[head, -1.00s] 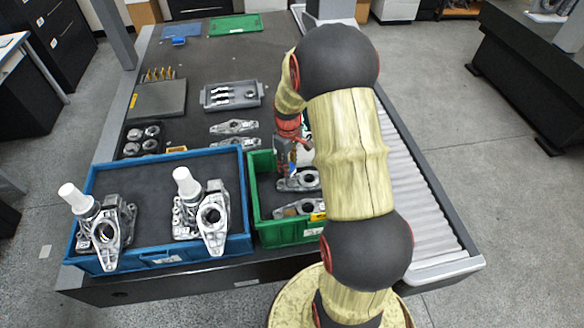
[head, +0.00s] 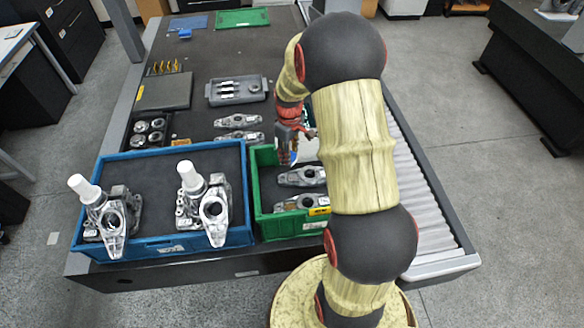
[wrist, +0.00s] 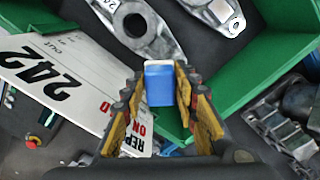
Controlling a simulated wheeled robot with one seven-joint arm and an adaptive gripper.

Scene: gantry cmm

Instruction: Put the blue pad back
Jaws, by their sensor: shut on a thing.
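The blue pad (wrist: 159,84), a small blue block with a whitish end, sits between the two yellow-lined fingers of my gripper (wrist: 160,100) in the wrist view. My gripper is shut on it. In the head view my gripper (head: 288,148) hangs above the green bin (head: 258,200), near its far left part, and a bit of the pad's blue shows at the fingers. A blue mat (head: 188,21) lies at the far left end of the table, with a small blue item (head: 185,34) at its near edge.
The green bin holds metal castings (head: 302,176). A blue bin (head: 165,240) with two castings carrying upright white cylinders stands to its left. A grey tray (head: 238,90), a green mat (head: 242,18) and a white card (wrist: 65,75) are nearby. A roller conveyor (head: 420,190) runs along the right.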

